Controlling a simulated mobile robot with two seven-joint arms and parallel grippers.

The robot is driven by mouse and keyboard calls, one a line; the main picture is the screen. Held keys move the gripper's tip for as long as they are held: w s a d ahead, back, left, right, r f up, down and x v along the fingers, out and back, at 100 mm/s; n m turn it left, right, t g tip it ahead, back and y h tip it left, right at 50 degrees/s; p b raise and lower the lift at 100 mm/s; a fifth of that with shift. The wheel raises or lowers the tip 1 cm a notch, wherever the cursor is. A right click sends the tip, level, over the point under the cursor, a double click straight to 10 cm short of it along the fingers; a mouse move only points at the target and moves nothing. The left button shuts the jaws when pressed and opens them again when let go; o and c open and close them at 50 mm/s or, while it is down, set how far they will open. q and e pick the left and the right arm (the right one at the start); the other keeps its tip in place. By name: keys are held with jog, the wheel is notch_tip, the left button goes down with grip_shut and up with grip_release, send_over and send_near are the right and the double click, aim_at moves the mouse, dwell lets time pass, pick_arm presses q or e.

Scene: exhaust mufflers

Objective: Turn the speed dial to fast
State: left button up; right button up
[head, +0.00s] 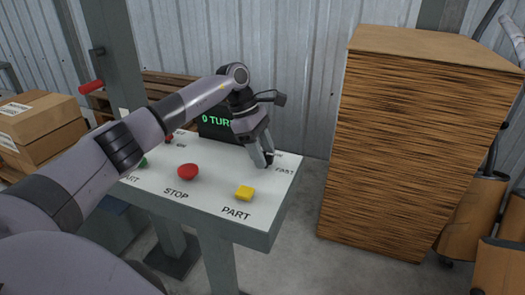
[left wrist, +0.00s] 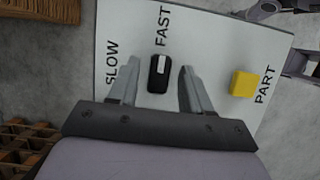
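The speed dial (left wrist: 158,76) is a small black knob with a white mark, set in the white panel. In the left wrist view its white mark lies at the end toward the FAST label (left wrist: 163,26), with the SLOW label (left wrist: 112,62) to its left. My left gripper (head: 266,162) is over the right back part of the panel in the head view. In the left wrist view the left gripper (left wrist: 160,75) is open, one finger on each side of the dial, with a gap showing on both sides. The head view mostly hides the dial behind the fingers.
The panel (head: 208,192) also carries a red STOP button (head: 188,172), a yellow PART button (head: 245,193) and a green button (head: 143,162) partly behind my arm. A dark display (head: 217,121) stands at its back. A tall wooden stack (head: 410,140) is to the right.

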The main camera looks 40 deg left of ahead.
aim_at(253, 164)
pick_arm(q)
jog(key=shift+r, duration=0.15)
jog(key=v, duration=0.6)
jog(key=shift+a+r+b, duration=0.25)
jog(key=shift+r+b, duration=0.15)
